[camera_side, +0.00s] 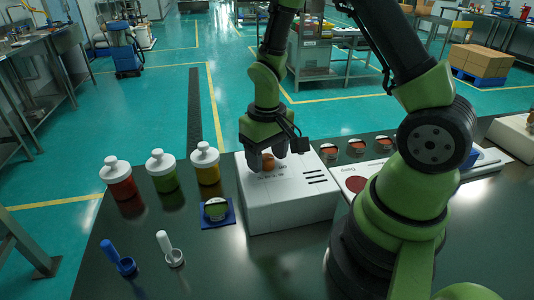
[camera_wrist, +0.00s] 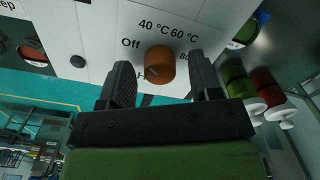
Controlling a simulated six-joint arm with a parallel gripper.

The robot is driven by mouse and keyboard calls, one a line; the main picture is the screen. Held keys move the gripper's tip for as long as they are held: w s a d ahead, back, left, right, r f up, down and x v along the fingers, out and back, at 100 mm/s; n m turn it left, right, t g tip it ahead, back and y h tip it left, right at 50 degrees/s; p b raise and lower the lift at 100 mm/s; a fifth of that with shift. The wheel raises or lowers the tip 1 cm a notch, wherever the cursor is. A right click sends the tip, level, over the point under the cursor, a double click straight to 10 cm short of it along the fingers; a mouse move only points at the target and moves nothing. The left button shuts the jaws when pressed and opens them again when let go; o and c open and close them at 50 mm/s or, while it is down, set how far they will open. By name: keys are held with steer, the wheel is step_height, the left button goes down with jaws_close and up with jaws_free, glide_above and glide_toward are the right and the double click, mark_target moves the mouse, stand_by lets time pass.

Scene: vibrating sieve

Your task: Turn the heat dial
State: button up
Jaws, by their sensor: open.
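The heat dial is an orange-brown round knob (camera_wrist: 160,64) on a white panel, ringed by printed marks such as "Off", "40 °C" and "60 °C". In the side view the dial (camera_side: 268,162) sits on top of a white box (camera_side: 290,205). My gripper (camera_wrist: 160,75) is open, with one black finger on each side of the dial; a gap shows between the fingers and the knob in the wrist view. In the side view my gripper (camera_side: 270,152) points down over the box top. The finger on the right covers part of the printed scale.
Red (camera_side: 119,180), green (camera_side: 163,172) and yellow (camera_side: 206,165) jars with white lids stand left of the box. A blue tray with a green dish (camera_side: 216,210) lies close by. Blue (camera_side: 118,258) and white (camera_side: 169,250) scoops stand in front. Right of the box are several reddish dishes (camera_side: 355,146).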

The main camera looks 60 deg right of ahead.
mark_target(267, 157)
steer(key=c, duration=0.9)
steer(key=shift+n, duration=1.8)
steer(key=shift+c, duration=0.2)
steer(key=o, duration=0.9)
steer(key=shift+o, duration=0.2)
steer(key=shift+r, duration=0.1)
step_height(267, 157, up, 10)
